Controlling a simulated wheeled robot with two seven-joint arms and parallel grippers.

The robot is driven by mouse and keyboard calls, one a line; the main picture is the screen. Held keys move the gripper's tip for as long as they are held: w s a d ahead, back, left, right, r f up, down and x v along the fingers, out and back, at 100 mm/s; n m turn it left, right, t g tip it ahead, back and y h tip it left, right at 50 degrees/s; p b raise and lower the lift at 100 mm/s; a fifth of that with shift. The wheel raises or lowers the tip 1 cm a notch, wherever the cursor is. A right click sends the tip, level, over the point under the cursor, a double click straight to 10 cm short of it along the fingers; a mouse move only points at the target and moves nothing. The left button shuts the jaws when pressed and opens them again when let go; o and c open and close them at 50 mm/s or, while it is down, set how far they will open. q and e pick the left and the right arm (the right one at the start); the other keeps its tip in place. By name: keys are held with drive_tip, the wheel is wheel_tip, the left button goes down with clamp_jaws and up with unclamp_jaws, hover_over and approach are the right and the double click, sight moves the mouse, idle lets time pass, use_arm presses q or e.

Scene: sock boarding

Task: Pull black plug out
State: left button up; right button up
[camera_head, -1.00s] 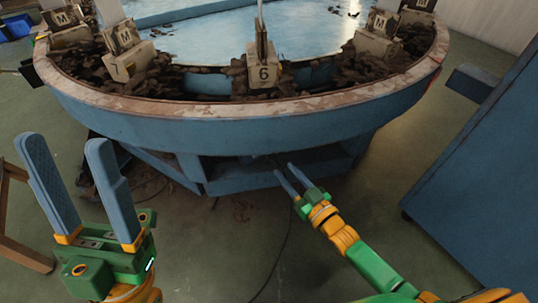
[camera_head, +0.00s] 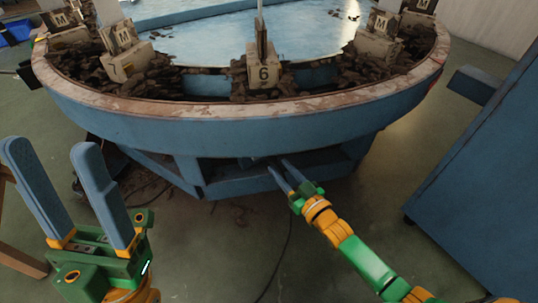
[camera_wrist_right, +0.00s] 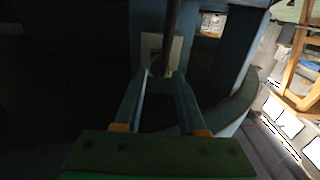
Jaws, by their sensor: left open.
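In the head view my right gripper (camera_head: 280,167) reaches under the front rim of the round blue machine, its fingers apart. The right wrist view shows its two fingertips (camera_wrist_right: 161,78) open in front of a pale plate (camera_wrist_right: 150,48). A dark rod or cable (camera_wrist_right: 172,35) comes down over this plate, its lower end between the fingertips. This may be the black plug, but the picture is too dark to tell its shape or whether a finger touches it. My left gripper (camera_head: 47,150) is open and empty at the lower left, fingers pointing up.
A blue cabinet (camera_head: 490,170) stands at the right. A wooden frame (camera_head: 20,257) is at the far left. A dark cable (camera_head: 284,250) lies on the open floor.

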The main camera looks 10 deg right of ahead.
sight(274, 160)
drive_tip(key=shift+b+x, duration=0.5)
drive_tip(key=shift+x, duration=0.6)
drive_tip(key=shift+b+x, duration=1.5)
drive_tip(key=shift+x, duration=0.75)
drive_tip(key=shift+s+p, duration=0.15)
drive_tip(key=shift+p, duration=0.2)
drive_tip(key=shift+f, duration=0.1)
drive_tip(key=shift+c, duration=0.2)
clamp_jaws()
drive_tip(key=shift+o, duration=1)
unclamp_jaws()
